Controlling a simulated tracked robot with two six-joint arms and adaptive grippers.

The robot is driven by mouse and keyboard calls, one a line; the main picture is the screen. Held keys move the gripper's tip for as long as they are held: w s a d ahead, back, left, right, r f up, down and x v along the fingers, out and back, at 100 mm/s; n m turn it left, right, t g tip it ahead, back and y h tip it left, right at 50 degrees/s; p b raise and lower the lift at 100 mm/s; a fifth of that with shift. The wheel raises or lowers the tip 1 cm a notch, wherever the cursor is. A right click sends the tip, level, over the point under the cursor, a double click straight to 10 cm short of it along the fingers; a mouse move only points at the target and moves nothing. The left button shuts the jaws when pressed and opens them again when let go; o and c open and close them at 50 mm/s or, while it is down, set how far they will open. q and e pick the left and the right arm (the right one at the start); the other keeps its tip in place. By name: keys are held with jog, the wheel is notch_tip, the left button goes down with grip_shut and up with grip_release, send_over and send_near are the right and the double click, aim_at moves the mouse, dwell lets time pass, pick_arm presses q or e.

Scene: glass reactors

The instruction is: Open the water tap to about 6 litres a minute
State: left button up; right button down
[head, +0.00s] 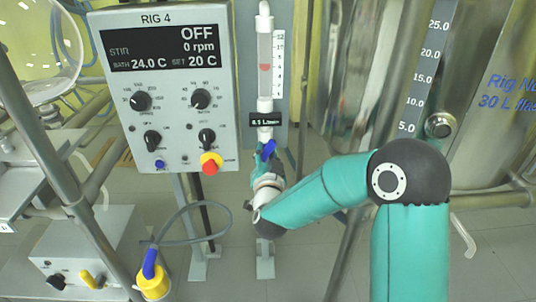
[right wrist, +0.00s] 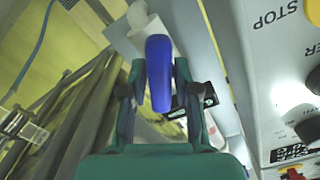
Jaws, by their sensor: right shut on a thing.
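The blue lever of the water tap (head: 267,149) sits at the bottom of an upright flow meter (head: 265,50) in the head view. My right gripper (head: 266,160) is at the lever, and its arm hides the lower part of the tap. In the right wrist view the blue lever (right wrist: 159,75) stands between the two fingers of my right gripper (right wrist: 159,82), which is shut on it. A red float (head: 265,67) shows partway up the meter's tube. The small black display (head: 265,119) below appears to read 8.5 L/min. My left gripper is not in view.
The RIG 4 control box (head: 170,90) with knobs and a red button stands close left of the meter. A steel vessel (head: 465,90) with a litre scale stands at the right. A yellow-and-blue fitting (head: 153,283) on a cable is at the lower left.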

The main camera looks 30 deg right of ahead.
jog(key=c, duration=1)
grip_release()
jog(key=shift+f, duration=0.1)
jog(key=shift+s+a, duration=0.3)
jog(key=shift+s, duration=0.2)
jog(key=v, duration=0.6)
jog(key=shift+s, duration=0.15)
